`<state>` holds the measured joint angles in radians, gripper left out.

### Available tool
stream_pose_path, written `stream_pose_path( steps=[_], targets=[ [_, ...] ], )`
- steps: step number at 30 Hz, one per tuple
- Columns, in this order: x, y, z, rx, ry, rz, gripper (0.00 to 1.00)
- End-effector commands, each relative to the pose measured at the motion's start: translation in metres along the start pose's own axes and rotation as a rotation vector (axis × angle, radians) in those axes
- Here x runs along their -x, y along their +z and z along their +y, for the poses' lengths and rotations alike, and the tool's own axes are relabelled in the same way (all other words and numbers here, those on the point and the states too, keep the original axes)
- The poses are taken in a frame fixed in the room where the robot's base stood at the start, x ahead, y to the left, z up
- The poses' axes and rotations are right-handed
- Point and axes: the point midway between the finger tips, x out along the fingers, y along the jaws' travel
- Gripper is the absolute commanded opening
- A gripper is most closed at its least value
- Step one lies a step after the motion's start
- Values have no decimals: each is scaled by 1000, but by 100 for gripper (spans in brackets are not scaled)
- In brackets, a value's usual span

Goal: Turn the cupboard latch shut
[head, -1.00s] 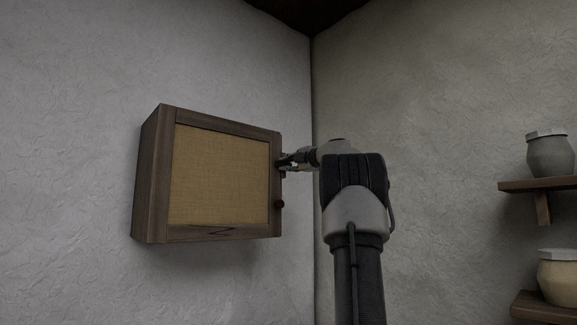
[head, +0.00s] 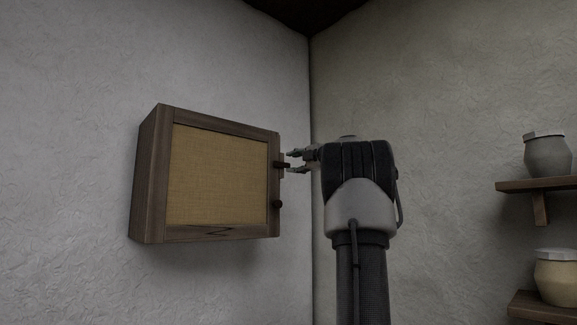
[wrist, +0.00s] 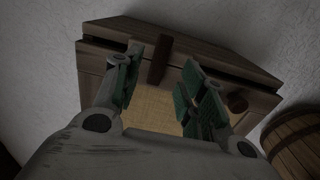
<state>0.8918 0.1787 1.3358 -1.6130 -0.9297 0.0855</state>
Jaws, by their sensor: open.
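The wall cupboard (head: 150,185) has a dark wooden frame and a woven tan door panel (head: 217,180); its door looks closed. The latch (head: 282,164) is a small dark wooden bar at the door's right edge, lying about level in the head view. In the wrist view the latch (wrist: 160,58) crosses the dark gap between door and cupboard body. My gripper (head: 293,161) is open and empty, just right of the latch. In the wrist view its green-padded fingers stand on either side of the latch, seemingly apart from it. A round knob (head: 278,204) sits below the latch.
Two shelves on the right wall hold a grey jar (head: 548,156) and a cream jar (head: 556,277), well clear of my arm. A wooden barrel (wrist: 297,145) shows at the lower right of the wrist view. The wall corner is behind my arm.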

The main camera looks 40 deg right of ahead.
Motion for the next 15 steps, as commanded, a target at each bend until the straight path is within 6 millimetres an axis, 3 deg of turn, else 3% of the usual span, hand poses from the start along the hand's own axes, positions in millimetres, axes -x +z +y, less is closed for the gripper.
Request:
stream_pose_path(
  steps=[3, 7, 15],
  targets=[
    [29, 1, 0, 0, 0, -4, 41],
    [53, 1, 0, 0, 0, -3, 41],
    [72, 0, -1, -1, 0, -1, 41]
  ],
)
